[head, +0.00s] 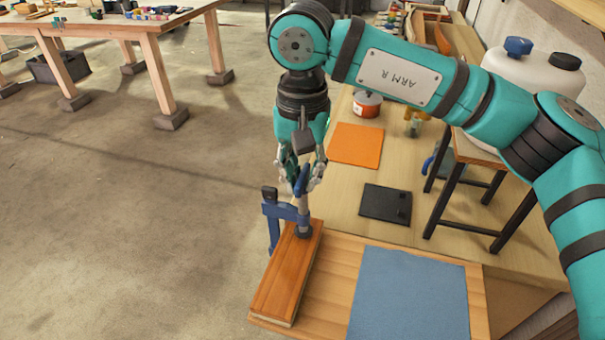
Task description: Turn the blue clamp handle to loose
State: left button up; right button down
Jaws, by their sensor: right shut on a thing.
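The blue clamp (279,210) is fixed at the far end of a stack of wooden laths (286,277), at the left edge of the bench. Its screw stands upright, with its foot on top of the laths. My right gripper (302,187) comes down from above and is shut on the clamp handle (301,181) at the top of the screw. The fingers partly hide the handle, so its exact angle is hard to tell. My left gripper is not in the head view.
A blue mat (409,296) lies on the wooden bench board (330,290). A black pad (385,204), an orange mat (356,144) and a red-sided pot (367,103) lie beyond. A black-legged stand (470,190) carries a white jug (530,80) at right. Open floor lies left.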

aim_at(303, 175)
jog(key=shift+r, duration=0.1)
jog(key=c, duration=1.4)
grip_release()
jog(key=shift+o, duration=0.2)
notch_tip(303, 175, up, 12)
